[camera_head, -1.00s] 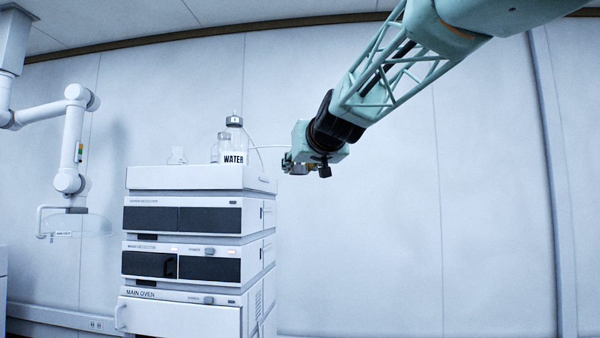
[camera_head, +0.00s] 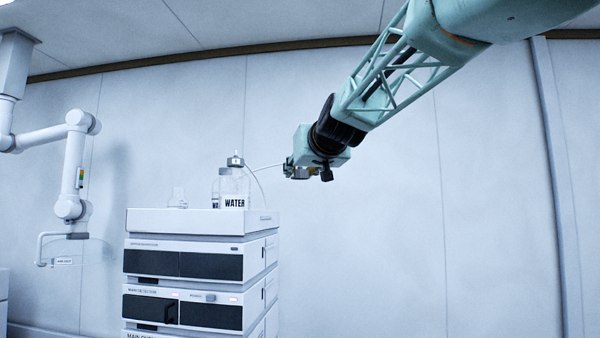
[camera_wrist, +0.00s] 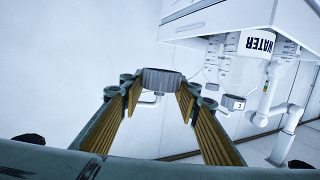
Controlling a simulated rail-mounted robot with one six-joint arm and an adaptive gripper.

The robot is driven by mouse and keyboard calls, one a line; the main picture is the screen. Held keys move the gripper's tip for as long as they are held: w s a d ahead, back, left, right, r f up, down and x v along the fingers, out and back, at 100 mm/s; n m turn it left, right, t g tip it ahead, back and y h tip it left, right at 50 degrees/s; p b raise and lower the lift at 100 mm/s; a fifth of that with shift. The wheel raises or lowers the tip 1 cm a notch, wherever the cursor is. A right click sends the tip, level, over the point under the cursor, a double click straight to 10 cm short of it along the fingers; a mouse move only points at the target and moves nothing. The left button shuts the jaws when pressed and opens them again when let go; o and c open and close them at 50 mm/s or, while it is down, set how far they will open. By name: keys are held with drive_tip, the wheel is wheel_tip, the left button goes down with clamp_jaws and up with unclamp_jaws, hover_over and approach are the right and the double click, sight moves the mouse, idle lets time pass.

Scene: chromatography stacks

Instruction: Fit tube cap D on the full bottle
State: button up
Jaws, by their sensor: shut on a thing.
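My gripper (camera_wrist: 160,97) is shut on a grey ribbed round cap (camera_wrist: 160,82), held between the fingertips in the wrist view. A short white tube shows just below the cap. No letter on it is readable. In the head view my gripper (camera_head: 289,168) is in the air to the right of and above a clear bottle labelled WATER (camera_head: 233,190), apart from it. The bottle stands on top of the instrument stack; its label also shows at the upper right of the wrist view (camera_wrist: 258,44). Its fill level is unclear.
A second bottle (camera_head: 216,202) stands close behind, overlapping it. A grey cap with thin white tubing (camera_head: 235,161) tops one of them; I cannot tell which. Small clear glassware (camera_head: 178,197) stands left on the stack (camera_head: 190,222). A white arm (camera_head: 72,170) hangs at the left.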

drive_tip(key=shift+r+p, duration=1.3)
drive_tip(key=shift+r, duration=0.4)
drive_tip(key=shift+a, duration=0.1)
